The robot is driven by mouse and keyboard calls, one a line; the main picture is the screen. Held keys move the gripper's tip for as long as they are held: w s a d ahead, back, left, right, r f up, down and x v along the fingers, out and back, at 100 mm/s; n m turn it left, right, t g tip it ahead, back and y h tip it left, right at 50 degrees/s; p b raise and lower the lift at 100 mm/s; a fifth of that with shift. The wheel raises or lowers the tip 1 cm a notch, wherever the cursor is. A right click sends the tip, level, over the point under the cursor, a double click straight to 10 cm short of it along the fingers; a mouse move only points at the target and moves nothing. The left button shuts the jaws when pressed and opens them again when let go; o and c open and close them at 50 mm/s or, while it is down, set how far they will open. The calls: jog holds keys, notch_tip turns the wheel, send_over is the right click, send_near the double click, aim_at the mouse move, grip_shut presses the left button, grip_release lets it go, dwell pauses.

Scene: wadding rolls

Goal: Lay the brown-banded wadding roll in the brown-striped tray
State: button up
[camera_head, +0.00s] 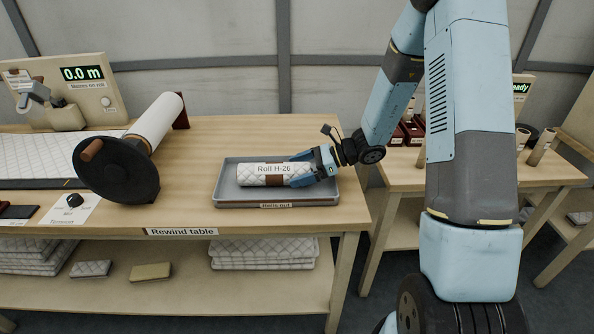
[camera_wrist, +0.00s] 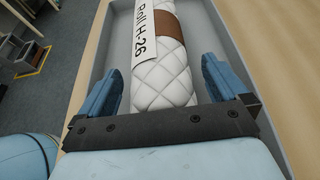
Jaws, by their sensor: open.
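The white quilted roll (camera_head: 255,181) with a brown band and the label "Roll H-26" lies in a grey tray (camera_head: 225,197) on the rewind table. My gripper (camera_head: 298,169) is open at the roll's right end, with one finger on each side of it. In the wrist view the roll (camera_wrist: 163,75) runs between the two spread fingers of my gripper (camera_wrist: 162,72), and gaps show beside it. The brown band (camera_wrist: 170,33) shows beyond the fingertips.
A winder with a dark disc (camera_head: 117,170) and a white roll (camera_head: 158,121) stands left of the grey tray. A meter panel (camera_head: 85,85) reads 0.0 m. A gap separates the rewind table (camera_head: 190,217) from the right-hand table (camera_head: 400,180). Folded wadding lies on the lower shelf.

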jog(key=v, duration=1)
jog(key=shift+d+r, duration=0.2)
jog(key=shift+d, duration=0.1)
jog(key=shift+s+d+r, duration=0.1)
jog(key=shift+d+r, duration=0.2)
jog(key=shift+d, duration=0.05)
jog(key=s+d+r+n+t+h, duration=0.2)
jog(key=s+r+n+h, duration=0.4)
jog(key=s+r+n, duration=0.3)
jog(key=s+d+r+n+t+h, duration=0.3)
jog(key=s+d+r+n+h, duration=0.2)
jog(key=s+r, duration=0.8)
jog(key=shift+s+d+r+n+h, duration=0.15)
jog(key=shift+s+r+n+h, duration=0.1)
jog(key=shift+s+n+h, duration=1.6)
jog(key=shift+w+n+y, duration=0.3)
jog(key=shift+n+y, duration=0.05)
jog(key=shift+y, duration=0.2)
